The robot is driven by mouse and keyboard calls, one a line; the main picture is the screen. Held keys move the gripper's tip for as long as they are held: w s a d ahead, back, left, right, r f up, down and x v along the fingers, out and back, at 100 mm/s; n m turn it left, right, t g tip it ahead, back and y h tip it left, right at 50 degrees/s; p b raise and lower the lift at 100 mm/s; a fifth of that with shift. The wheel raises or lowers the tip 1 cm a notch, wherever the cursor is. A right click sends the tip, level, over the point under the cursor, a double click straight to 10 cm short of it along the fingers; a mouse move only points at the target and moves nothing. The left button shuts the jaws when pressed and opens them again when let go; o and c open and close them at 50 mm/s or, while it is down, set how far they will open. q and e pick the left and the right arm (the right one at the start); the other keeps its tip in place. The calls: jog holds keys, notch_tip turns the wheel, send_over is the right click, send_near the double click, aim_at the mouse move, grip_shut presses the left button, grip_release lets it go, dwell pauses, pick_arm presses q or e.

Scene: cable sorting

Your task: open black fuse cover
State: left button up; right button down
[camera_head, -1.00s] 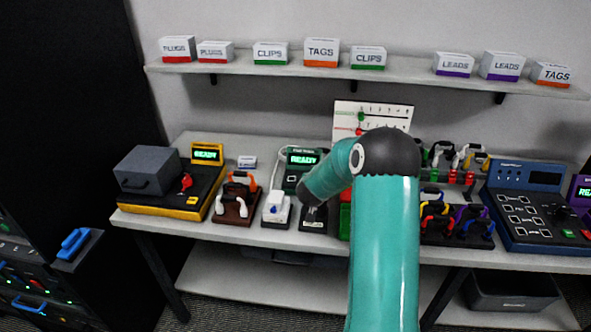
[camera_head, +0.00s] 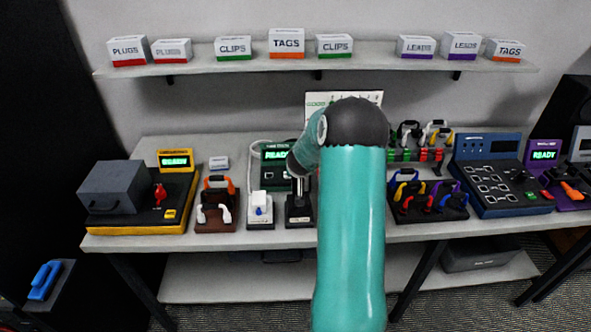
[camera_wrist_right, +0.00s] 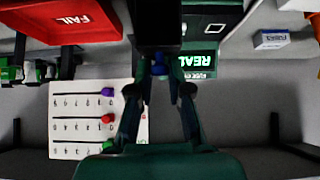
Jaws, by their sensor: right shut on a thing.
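In the head view a small black fixture (camera_head: 299,213) stands near the bench's front edge, with an upright silvery part above its base. My right arm comes down over it from the front, and its wrist hides much of that spot. In the right wrist view a black block (camera_wrist_right: 158,22), which looks like the black fuse cover, is at the tips of my right gripper (camera_wrist_right: 158,70). The fingers are closed in on it, with a small blue spot between them. How far the cover is tilted cannot be told. My left gripper is not in view.
A white-switch fixture (camera_head: 260,208) stands close on the left, and a green READY box (camera_head: 275,157) behind. A red FAIL box (camera_wrist_right: 75,20) and a peg board (camera_wrist_right: 92,120) show in the wrist view. A shelf (camera_head: 380,63) with boxes runs above.

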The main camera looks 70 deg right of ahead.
jog(key=shift+d+r, duration=0.15)
jog(key=shift+r, duration=0.15)
jog(key=c, duration=1.2)
grip_release()
jog(key=shift+o, duration=0.6)
jog(key=shift+f, duration=0.15)
jog(key=v, duration=1.2)
jog(key=shift+f, duration=0.1)
